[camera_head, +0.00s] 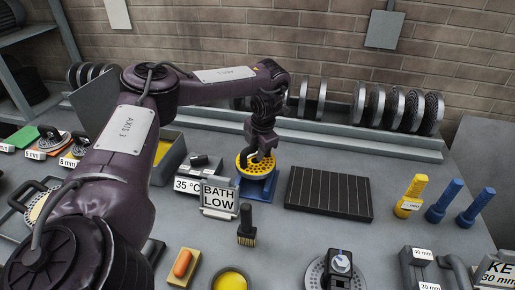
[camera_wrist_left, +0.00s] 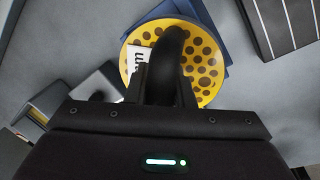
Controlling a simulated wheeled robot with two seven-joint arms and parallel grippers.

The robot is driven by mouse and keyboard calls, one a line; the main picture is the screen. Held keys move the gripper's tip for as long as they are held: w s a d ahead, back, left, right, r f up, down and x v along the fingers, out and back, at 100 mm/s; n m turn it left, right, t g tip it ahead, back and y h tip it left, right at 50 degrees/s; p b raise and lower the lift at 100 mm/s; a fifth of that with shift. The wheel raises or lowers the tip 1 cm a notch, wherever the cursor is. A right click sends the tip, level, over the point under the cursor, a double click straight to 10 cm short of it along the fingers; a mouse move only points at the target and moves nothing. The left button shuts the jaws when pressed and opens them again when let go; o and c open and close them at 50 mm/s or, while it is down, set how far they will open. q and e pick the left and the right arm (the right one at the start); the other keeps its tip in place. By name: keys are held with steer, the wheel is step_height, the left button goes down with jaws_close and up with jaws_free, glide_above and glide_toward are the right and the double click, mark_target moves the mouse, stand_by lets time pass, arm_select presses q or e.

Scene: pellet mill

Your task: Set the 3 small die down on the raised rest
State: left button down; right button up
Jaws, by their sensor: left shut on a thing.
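The small die is a yellow disc (camera_head: 270,167) full of holes with a dark arched handle. My left gripper (camera_head: 261,155) is shut on the handle from above. The raised rest is a blue stand (camera_head: 258,190) directly under the die. In the left wrist view the yellow disc (camera_wrist_left: 208,70) lies across the blue rest (camera_wrist_left: 168,10), with a white label partly hidden by the gripper. The disc looks roughly level. I cannot tell whether it touches the rest or hangs just above it. My right gripper is not in view.
A dark slatted mat (camera_head: 329,193) lies right of the rest. A "BATH LOW" sign (camera_head: 219,197) and a "35 °C" box (camera_head: 187,184) stand close on the left. A dark brush (camera_head: 246,228) stands in front. Several ring dies line the back rack.

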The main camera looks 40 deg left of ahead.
arm_select(q)
steer(key=shift+f, duration=0.1)
stand_by(0.6)
steer(key=shift+f, duration=0.6)
steer(key=shift+f, duration=0.1)
steer(key=shift+f, duration=0.55)
steer(key=shift+f, duration=0.1)
stand_by(0.7)
